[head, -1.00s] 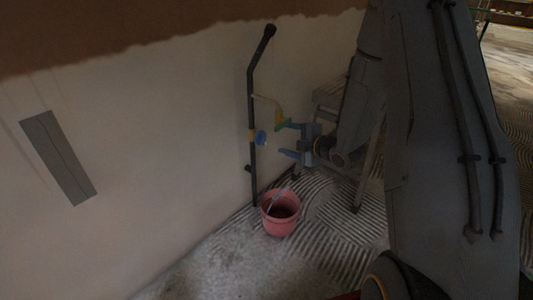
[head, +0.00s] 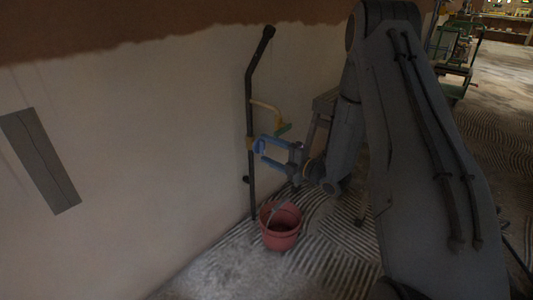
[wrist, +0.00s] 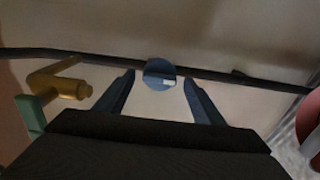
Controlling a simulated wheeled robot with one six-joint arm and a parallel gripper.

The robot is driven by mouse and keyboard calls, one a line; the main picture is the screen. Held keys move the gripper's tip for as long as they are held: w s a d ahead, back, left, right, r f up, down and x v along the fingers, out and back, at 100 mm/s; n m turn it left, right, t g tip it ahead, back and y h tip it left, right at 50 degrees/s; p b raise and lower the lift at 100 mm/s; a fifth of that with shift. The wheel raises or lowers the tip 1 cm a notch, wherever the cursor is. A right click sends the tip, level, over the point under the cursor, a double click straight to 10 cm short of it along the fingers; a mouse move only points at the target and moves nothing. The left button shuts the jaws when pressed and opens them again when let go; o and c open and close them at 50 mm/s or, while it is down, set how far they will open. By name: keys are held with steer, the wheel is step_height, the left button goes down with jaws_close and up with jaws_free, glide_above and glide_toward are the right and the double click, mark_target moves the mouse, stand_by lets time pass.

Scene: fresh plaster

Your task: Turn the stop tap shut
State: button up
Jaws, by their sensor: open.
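The stop tap is a round blue knob (head: 260,147) on the dark upright pipe against the wall. In the wrist view the blue knob (wrist: 159,73) lies between and just beyond my fingertips, with a small pale mark on its face. My gripper (head: 266,150) is open, its two blue fingers pointing at the wall, one above the other in the head view. In the wrist view my gripper (wrist: 159,78) shows a gap on both sides of the knob. I cannot tell whether the fingertips reach past its face.
A brass spout (head: 266,106) with a green handle (head: 284,129) juts from the pipe (head: 250,100) just above my gripper. A pink bucket (head: 281,241) stands on the ridged floor below. A grey plate (head: 40,160) is on the wall at left.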

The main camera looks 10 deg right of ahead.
steer(key=shift+w+a, duration=0.25)
steer(key=shift+w, duration=0.1)
steer(key=shift+c, duration=0.3)
steer(key=c, duration=0.9)
